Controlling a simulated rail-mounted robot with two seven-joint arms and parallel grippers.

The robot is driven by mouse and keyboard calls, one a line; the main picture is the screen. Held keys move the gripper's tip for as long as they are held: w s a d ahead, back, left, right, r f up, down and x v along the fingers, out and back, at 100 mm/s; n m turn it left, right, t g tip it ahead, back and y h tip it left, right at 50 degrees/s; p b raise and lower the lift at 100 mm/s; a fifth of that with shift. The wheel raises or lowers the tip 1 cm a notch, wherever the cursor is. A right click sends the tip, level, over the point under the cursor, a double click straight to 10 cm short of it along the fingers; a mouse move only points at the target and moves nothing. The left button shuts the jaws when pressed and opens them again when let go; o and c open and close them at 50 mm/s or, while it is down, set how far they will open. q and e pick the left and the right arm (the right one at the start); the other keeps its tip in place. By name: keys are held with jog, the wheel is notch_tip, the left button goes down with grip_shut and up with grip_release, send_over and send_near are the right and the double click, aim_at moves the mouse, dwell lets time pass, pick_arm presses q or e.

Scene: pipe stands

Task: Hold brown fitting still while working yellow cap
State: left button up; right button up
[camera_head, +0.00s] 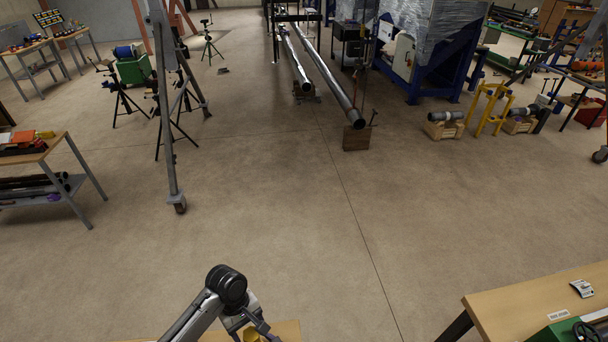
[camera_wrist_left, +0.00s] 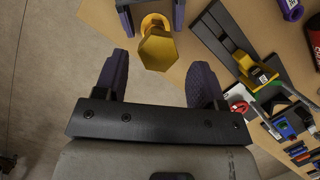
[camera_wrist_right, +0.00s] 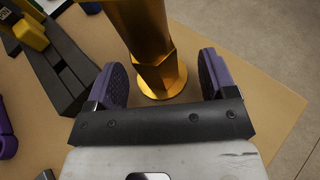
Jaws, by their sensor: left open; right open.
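A golden hexagonal piece, which looks like the yellow cap (camera_wrist_left: 158,50), faces the left wrist camera. My left gripper (camera_wrist_left: 160,64) is open, its purple fingers to either side and a little short of it. In the right wrist view a golden-brown upright piece, which looks like the brown fitting (camera_wrist_right: 140,22), has a hexagonal section and a round flange below. My right gripper (camera_wrist_right: 160,64) is open, with fingers on both sides of the lower part, apart from it. Where cap and fitting meet is unclear. In the head view my left gripper (camera_head: 258,328) is partly cut off.
The wooden bench top (camera_wrist_right: 240,120) carries a dark rail holder with a yellow block (camera_wrist_left: 250,72). Beside it lie a purple cylinder (camera_wrist_left: 291,9), a red can and several small tools. Another bench (camera_head: 540,295) stands at lower right. Open floor lies ahead.

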jog(key=shift+w+a+f, duration=0.1)
jog(key=shift+w+a, duration=0.05)
jog(key=shift+a, duration=0.2)
jog(key=shift+a, duration=0.1)
jog(key=c, duration=1.3)
pick_arm(q)
jog(key=shift+f, duration=0.1)
pick_arm(e)
jog(key=shift+f, duration=0.15)
jog(key=o, duration=0.5)
jog(key=c, duration=0.5)
